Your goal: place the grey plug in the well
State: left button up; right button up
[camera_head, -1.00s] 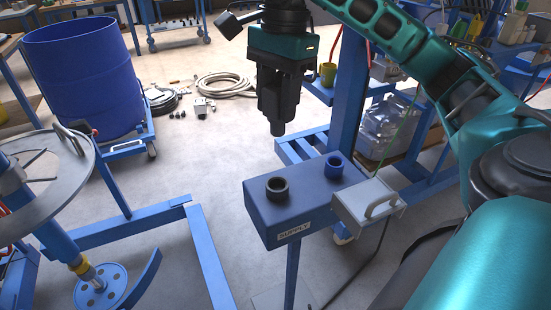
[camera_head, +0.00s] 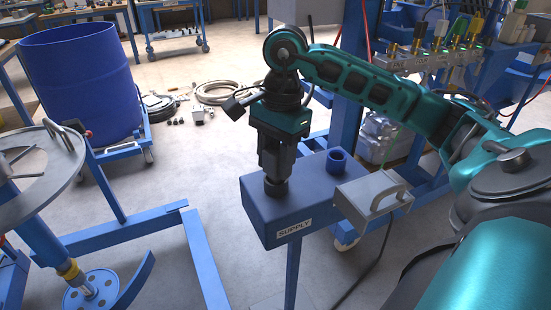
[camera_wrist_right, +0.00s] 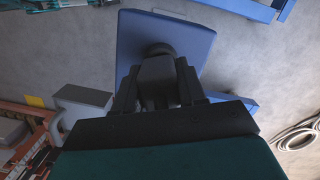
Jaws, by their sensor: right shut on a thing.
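My right gripper (camera_head: 276,166) points straight down over the blue SUPPLY box (camera_head: 255,212). It is shut on the dark grey plug, seen as a blocky body (camera_wrist_right: 155,78) between the fingers in the right wrist view. The plug's lower end is at the black round collar (camera_head: 275,188) on the box top, which I take to be the well. The collar also shows beyond the plug in the right wrist view (camera_wrist_right: 160,49). The lower end is hidden, so I cannot tell how deep it sits. My left gripper is out of view.
A blue ring (camera_head: 336,160) stands on the box top to the right. A grey box with a handle (camera_head: 372,197) is fixed at the box's right side. A blue drum (camera_head: 83,80), a round metal lid (camera_head: 40,165) and blue frame rails (camera_head: 125,232) lie to the left.

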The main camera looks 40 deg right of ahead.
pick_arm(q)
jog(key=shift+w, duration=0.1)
pick_arm(e)
jog(key=shift+f, duration=0.2)
jog(key=o, duration=1.2)
jog(key=shift+r, duration=0.1)
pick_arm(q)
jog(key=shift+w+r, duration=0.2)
pick_arm(e)
jog(key=shift+r, duration=0.25)
jog(key=r+p, duration=0.1)
jog(key=r, duration=0.2)
jog(key=d+r+p, duration=0.1)
jog(key=r, duration=0.3)
jog(key=r+p, duration=0.1)
jog(key=r, duration=0.3)
jog(key=shift+w+d+r+p, duration=0.1)
jog(key=shift+d+r+p, duration=0.1)
jog(key=shift+r+p, duration=0.1)
jog(key=shift+r, duration=0.15)
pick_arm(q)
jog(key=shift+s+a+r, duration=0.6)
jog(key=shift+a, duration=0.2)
